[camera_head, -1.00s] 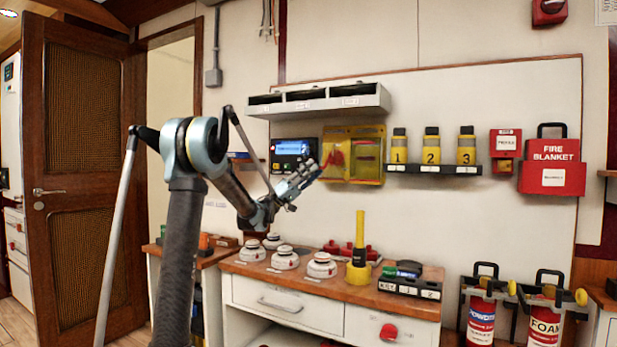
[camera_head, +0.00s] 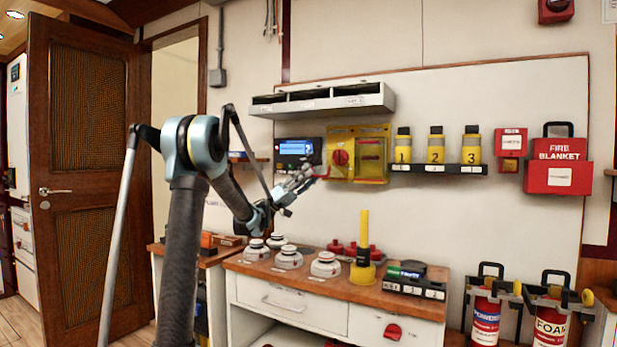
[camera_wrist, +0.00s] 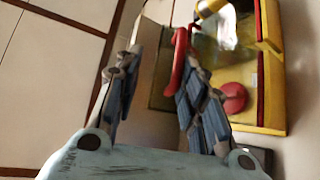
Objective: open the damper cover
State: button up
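The yellow damper box (camera_head: 358,180) is on the back wall, with a red round knob (camera_head: 341,157) in its left half and a clear panel in its right half. In the wrist view the yellow box (camera_wrist: 268,90) fills the upper right, with the red knob (camera_wrist: 233,98) behind my right finger. My gripper (camera_head: 308,174) is just left of and below the box; it also shows in the wrist view (camera_wrist: 157,58) with its fingers apart. A red handle (camera_wrist: 180,62) is beside the right fingertip; contact is unclear. How far the clear cover stands open is hard to tell.
A blue-screened panel (camera_head: 295,149) is left of the box, and a grey shelf (camera_head: 345,104) is above it. Numbered yellow cylinders (camera_head: 436,146) stand to the right. Below, a wooden-topped cabinet holds white detectors (camera_head: 288,260) and a yellow torch (camera_head: 363,250).

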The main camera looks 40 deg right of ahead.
jog(key=w+a+f, duration=0.7)
jog(key=w+a, duration=0.1)
jog(key=a, duration=0.2)
jog(key=shift+a+f, duration=0.35)
jog(key=shift+a, duration=0.05)
dwell(1.5)
dwell(0.6)
